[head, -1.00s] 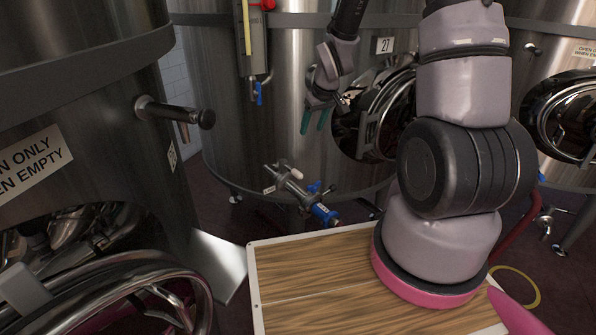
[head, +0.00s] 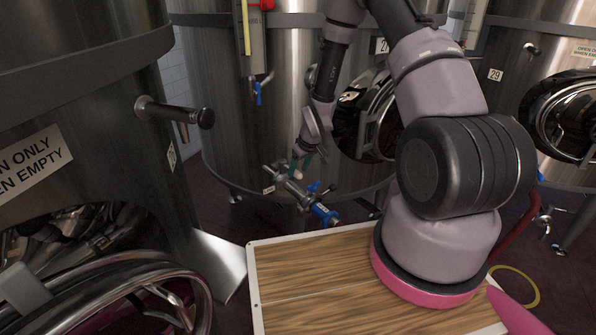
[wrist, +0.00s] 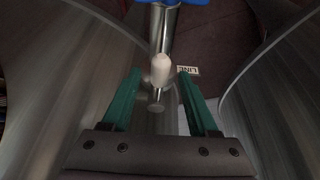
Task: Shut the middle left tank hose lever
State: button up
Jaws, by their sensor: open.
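The middle tank's hose valve (head: 290,187) sticks out low at the front of the steel tank. A pale-tipped lever (head: 297,174) stands on its pipe, and its rounded white tip also shows in the wrist view (wrist: 160,69). Blue fittings (head: 322,213) sit at the pipe's outer end. My gripper (head: 301,164) points down just above the lever. In the wrist view its green fingers (wrist: 159,85) are apart, with the white tip in line between the fingertips. I cannot tell whether the fingers reach down past the tip. Nothing is held.
A sampling tap (head: 180,113) juts from the left tank. A blue-handled tap (head: 259,92) hangs below a gauge on the middle tank. A round hatch (head: 375,118) is right of my gripper. A tag reading LINE (wrist: 189,71) is beside the pipe.

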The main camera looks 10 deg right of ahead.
jog(key=shift+w+a+f, duration=0.1)
jog(key=shift+w+f, duration=0.05)
jog(key=shift+f, duration=0.35)
grip_shut()
dwell(1.2)
